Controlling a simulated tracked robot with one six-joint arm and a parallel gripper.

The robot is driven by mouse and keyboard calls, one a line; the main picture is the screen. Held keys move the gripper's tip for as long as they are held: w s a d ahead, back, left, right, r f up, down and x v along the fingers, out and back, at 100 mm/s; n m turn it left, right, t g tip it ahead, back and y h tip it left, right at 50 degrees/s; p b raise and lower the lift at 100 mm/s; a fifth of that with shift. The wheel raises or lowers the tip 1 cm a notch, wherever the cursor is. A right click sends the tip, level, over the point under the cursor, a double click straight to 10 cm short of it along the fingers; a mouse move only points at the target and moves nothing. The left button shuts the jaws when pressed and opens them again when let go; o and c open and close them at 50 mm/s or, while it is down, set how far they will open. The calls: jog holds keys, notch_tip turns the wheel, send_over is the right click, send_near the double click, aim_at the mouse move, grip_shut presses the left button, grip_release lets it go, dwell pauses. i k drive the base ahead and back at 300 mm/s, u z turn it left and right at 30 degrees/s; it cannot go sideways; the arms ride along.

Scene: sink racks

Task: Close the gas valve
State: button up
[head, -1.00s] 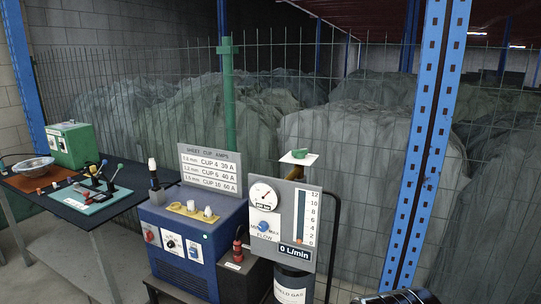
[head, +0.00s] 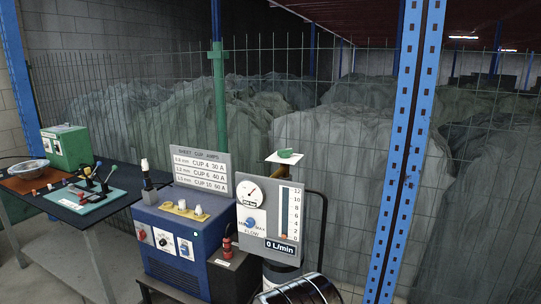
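The gas valve appears as a small green handle (head: 287,154) on a white plate (head: 284,158), above the gauge panel (head: 270,218). The panel carries a round dial, a blue flow knob (head: 251,223) and a scale with an orange marker near 0. Its display reads 0 L/min. The dark gas cylinder (head: 281,273) stands behind and below the panel, mostly hidden. My gripper is not in view; only a dark, shiny, rounded part, seemingly of my arm, shows at the bottom edge.
A blue welding unit (head: 178,243) stands left of the panel with a cup-amps sign. A bench (head: 100,221) with a green box and tools is at far left. A wire fence runs behind. A blue upright post (head: 406,150) stands to the right.

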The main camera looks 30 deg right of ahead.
aim_at(285, 153)
jog(key=z, duration=0.05)
jog(key=i, duration=1)
jog(key=u, duration=0.05)
